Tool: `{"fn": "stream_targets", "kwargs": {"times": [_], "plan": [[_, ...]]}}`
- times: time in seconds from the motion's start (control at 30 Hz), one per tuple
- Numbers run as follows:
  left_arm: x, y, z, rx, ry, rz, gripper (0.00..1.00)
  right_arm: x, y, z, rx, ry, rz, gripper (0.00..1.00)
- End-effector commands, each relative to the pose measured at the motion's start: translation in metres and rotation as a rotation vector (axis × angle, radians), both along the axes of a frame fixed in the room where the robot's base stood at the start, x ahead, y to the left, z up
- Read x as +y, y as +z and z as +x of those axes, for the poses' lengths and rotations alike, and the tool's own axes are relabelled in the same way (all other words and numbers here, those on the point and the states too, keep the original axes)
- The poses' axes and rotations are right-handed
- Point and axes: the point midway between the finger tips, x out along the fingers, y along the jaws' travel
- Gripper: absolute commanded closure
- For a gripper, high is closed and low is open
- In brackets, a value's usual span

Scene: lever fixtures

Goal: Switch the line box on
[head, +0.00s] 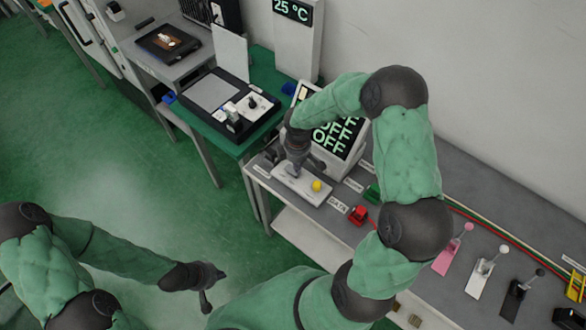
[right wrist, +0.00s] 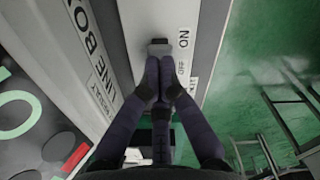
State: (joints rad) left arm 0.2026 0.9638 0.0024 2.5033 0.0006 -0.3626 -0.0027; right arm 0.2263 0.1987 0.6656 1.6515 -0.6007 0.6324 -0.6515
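The line box's switch plate (head: 291,181) is a pale panel on the grey bench in the head view. In the right wrist view the pale plate (right wrist: 140,20) lies beside a "LINE BOX" label (right wrist: 88,52). A small grey switch part (right wrist: 158,47) sits on it near the "ON" mark, with "OFF" closer to me. My right gripper (head: 296,168) is over the plate. Its fingertips (right wrist: 160,66) are together just at the near side of the grey part; contact is unclear. My left gripper (head: 207,290) hangs over the floor, away from the bench.
A display (head: 338,134) behind the plate reads "OFF" on several lines. A yellow knob (head: 316,186) and a red fixture (head: 358,214) are close to the right gripper. Pink (head: 452,250), white (head: 485,270) and black (head: 518,296) lever fixtures stand further right. Green floor lies open at left.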

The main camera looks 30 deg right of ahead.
Motion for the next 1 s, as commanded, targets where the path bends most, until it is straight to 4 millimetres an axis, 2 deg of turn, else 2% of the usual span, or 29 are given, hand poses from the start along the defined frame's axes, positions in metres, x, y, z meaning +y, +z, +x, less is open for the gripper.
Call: {"fn": "stream_targets", "kwargs": {"times": [1.0], "plan": [[0.0,-0.01,0.0,0.0,0.0,0.0,1.0,0.0,-0.014,0.0,0.0,0.0,0.0,1.0]]}}
